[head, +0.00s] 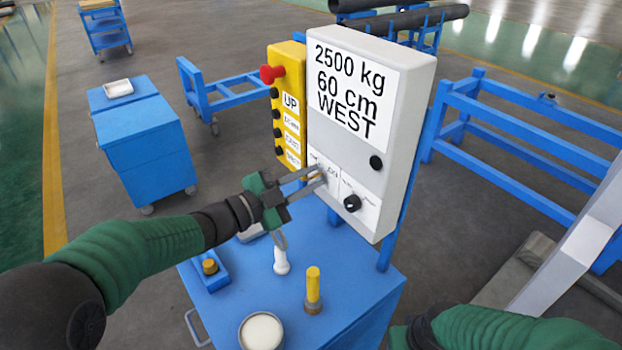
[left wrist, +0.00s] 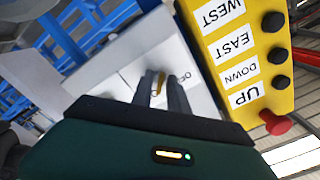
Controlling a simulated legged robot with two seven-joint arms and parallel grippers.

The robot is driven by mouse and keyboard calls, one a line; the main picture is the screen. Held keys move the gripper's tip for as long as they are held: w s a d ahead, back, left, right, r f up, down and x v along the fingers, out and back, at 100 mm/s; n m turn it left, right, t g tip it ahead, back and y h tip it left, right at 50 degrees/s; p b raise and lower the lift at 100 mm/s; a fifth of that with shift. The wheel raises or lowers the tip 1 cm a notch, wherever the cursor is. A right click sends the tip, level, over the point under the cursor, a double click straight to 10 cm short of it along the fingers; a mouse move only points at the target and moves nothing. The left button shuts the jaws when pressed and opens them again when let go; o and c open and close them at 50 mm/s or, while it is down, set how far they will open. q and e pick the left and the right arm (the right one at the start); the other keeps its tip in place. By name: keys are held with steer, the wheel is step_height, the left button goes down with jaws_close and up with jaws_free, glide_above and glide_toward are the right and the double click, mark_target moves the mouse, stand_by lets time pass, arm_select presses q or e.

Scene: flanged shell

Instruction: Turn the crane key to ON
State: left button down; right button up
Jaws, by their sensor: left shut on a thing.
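The crane panel is a grey box (head: 385,115) with a white sign reading 2500 kg, 60 cm, WEST. My left gripper (head: 322,174) reaches the lower left of its face. In the left wrist view, a small brass-coloured key (left wrist: 159,84) shows between the fingertips of my left gripper (left wrist: 162,90), which is shut on it. A label partly reading "OF" is beside the fingers; the rest is hidden. In the head view the fingers hide the key, and I cannot tell which way it points. My right arm shows at the lower right, but its gripper is out of frame.
A yellow pendant (head: 287,105) with black buttons and a red stop knob (head: 270,74) hangs left of the panel. A black knob (head: 352,203) is right of my gripper. The blue table (head: 360,300) below holds a yellow-topped post (head: 313,288) and a round white dish (head: 261,332).

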arm_select(q)
steer(key=c, duration=1.7)
jaws_free()
steer(key=shift+s+f, duration=0.1)
steer(key=shift+f, duration=0.1)
steer(key=shift+o, duration=0.5)
steer(key=shift+s+a+r, duration=0.2)
steer(key=shift+a, duration=0.05)
steer(key=v, duration=1.7)
steer(key=shift+w, duration=0.1)
